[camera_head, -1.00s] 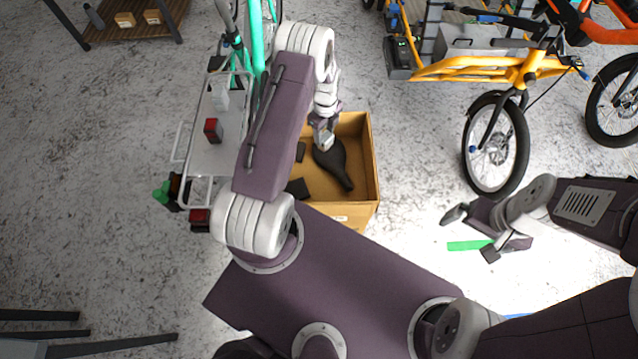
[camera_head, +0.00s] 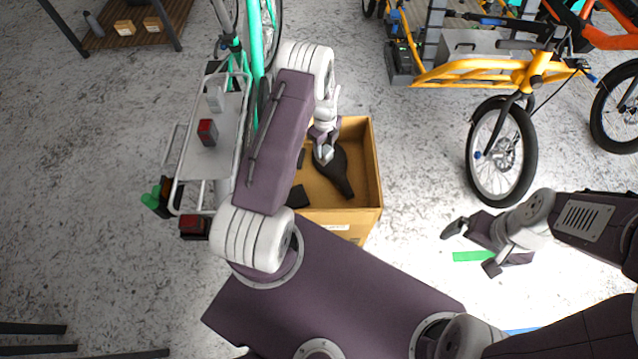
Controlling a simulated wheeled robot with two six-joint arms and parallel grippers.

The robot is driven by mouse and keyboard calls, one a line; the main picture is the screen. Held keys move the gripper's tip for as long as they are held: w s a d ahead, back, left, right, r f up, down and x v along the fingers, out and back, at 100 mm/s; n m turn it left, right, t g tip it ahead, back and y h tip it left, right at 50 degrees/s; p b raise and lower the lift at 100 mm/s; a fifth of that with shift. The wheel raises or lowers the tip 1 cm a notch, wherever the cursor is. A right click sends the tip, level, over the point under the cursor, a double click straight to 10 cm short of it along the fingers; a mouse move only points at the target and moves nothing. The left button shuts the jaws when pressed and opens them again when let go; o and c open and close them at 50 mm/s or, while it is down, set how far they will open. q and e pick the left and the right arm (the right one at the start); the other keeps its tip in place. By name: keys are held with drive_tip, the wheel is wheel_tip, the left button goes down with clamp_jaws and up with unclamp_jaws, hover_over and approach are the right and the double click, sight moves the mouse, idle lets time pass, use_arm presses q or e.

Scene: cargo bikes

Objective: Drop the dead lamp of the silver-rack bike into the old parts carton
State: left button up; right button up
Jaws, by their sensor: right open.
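The silver rack (camera_head: 226,140) of the teal bike is at the left. A red lamp (camera_head: 207,132) and a small white block (camera_head: 214,99) rest on its deck. Another red lamp (camera_head: 193,227) sits at its rear end. I cannot tell which lamp is dead. The open cardboard carton (camera_head: 376,165), right of the rack, holds a dark bottle-shaped part (camera_head: 335,171) and dark flat pieces (camera_head: 298,197). My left gripper (camera_head: 323,154) points down over the carton; its jaw state and any held thing are unclear. My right gripper (camera_head: 470,246) is open and empty, far right of the carton.
A green and dark item (camera_head: 157,196) sits at the rack's rear left. A yellow cargo bike (camera_head: 500,72) stands at the upper right. A green strip (camera_head: 473,256) lies by my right gripper. A wooden shelf (camera_head: 128,35) is at the upper left.

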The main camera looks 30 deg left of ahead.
use_arm(q)
drive_tip(key=o, duration=0.5)
drive_tip(key=shift+r, duration=0.15)
wheel_tip(320, 180, up, 9)
drive_tip(key=p, duration=0.2)
drive_tip(key=shift+f+p, duration=0.2)
drive_tip(key=shift+p, duration=0.2)
drive_tip(key=shift+r, duration=0.1)
